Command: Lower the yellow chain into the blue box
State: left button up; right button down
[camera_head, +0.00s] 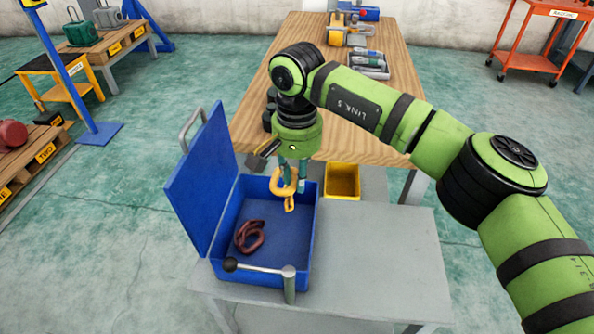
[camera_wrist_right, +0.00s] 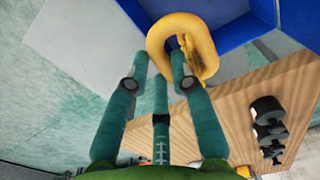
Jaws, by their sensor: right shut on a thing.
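The yellow chain (camera_head: 287,186) hangs below my right gripper (camera_head: 292,172), over the back part of the open blue box (camera_head: 310,225). In the right wrist view the right gripper (camera_wrist_right: 160,70) has its teal fingers around the near part of the yellow chain (camera_wrist_right: 183,42), which shows as a thick ring with more links behind it. The gripper is shut on the chain. Whether the chain's lower end touches the box floor, I cannot tell. The blue box also shows in the right wrist view (camera_wrist_right: 210,12). My left gripper is not in view.
A dark red chain or shackle (camera_head: 249,236) lies on the box floor. The box's lid (camera_head: 203,182) stands open on the left. A lever with a black knob (camera_head: 262,268) is at the front. A yellow bin (camera_head: 342,182) stands behind right. The grey table (camera_head: 380,250) is clear at right.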

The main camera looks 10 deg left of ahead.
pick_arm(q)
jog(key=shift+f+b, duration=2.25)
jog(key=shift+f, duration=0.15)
pick_arm(e)
notch_tip(320, 180, down, 12)
jog(key=b, duration=0.3)
jog(key=shift+b, duration=0.4)
jog(key=c, duration=1.1)
grip_release()
jog(key=shift+r, duration=0.1)
jog(key=shift+c, duration=0.2)
jog(key=shift+o, duration=0.7)
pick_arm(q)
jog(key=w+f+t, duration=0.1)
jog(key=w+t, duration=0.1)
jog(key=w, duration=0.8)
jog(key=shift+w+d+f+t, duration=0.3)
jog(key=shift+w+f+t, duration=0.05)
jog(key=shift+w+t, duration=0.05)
pick_arm(e)
notch_tip(320, 180, up, 12)
jog(key=shift+r, duration=0.1)
